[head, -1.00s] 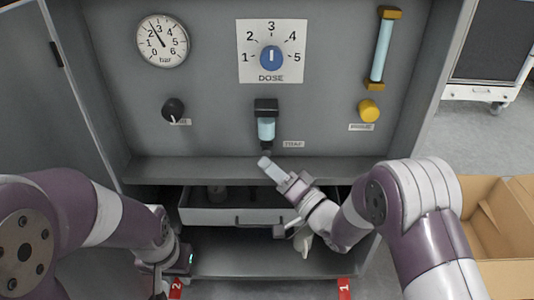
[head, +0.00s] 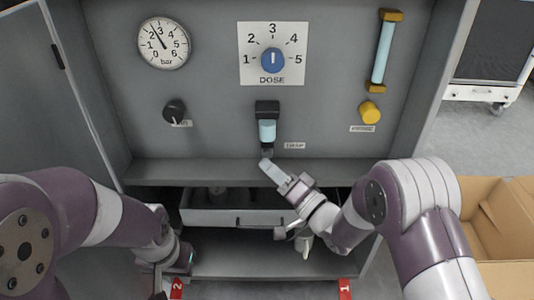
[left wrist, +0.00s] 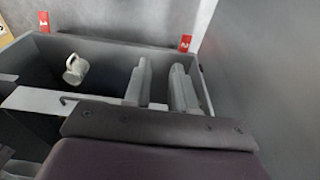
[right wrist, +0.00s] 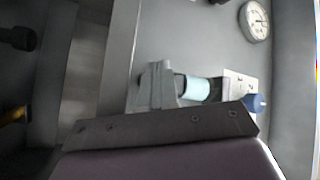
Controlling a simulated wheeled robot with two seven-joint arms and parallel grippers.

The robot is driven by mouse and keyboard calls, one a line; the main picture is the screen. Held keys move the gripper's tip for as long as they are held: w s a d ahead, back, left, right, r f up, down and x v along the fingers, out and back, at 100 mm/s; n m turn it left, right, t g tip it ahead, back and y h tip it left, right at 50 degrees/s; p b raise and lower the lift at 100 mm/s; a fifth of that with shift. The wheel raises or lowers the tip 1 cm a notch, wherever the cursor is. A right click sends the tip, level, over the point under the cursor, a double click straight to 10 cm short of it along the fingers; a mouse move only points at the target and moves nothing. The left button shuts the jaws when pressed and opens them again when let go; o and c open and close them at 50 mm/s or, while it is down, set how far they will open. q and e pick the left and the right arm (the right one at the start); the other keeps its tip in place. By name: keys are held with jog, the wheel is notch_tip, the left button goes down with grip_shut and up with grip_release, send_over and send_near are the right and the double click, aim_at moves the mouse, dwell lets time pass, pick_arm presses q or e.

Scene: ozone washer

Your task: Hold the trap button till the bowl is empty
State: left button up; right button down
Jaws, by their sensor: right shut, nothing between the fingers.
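The trap (head: 267,108) hangs at the middle of the grey panel, above its TRAP label. Its clear bowl (head: 267,131) looks light blue; I cannot tell the exact level inside. A small dark button (head: 266,151) is at its underside. My right gripper (head: 265,164) is shut and empty, its tips right below the button; whether they touch it I cannot tell. In the right wrist view the bowl (right wrist: 195,89) shows just beyond the closed fingers (right wrist: 157,86). My left gripper (left wrist: 162,87) is open and empty, low at the left, over the cabinet's lower part.
A ledge (head: 230,172) runs below the panel, with an open drawer (head: 235,216) under it. A pale mug (left wrist: 76,68) is in the lower bay. The gauge (head: 163,42), dose dial (head: 272,60), black knob (head: 174,111) and yellow knob (head: 370,112) surround the trap. A cardboard box (head: 500,220) stands right.

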jog(key=shift+w+d+r+t, duration=0.2)
jog(key=shift+w+r+t, duration=0.1)
jog(key=shift+w+r, duration=0.35)
pick_arm(q)
jog(key=shift+w+r+p, duration=0.45)
jog(key=shift+r+p, duration=0.05)
jog(key=shift+p, duration=0.3)
pick_arm(e)
jog(key=shift+s+a+f, duration=0.1)
jog(key=shift+s+f, duration=0.15)
jog(key=shift+s, duration=0.9)
jog(key=shift+s+f, duration=0.25)
jog(key=shift+s, duration=0.85)
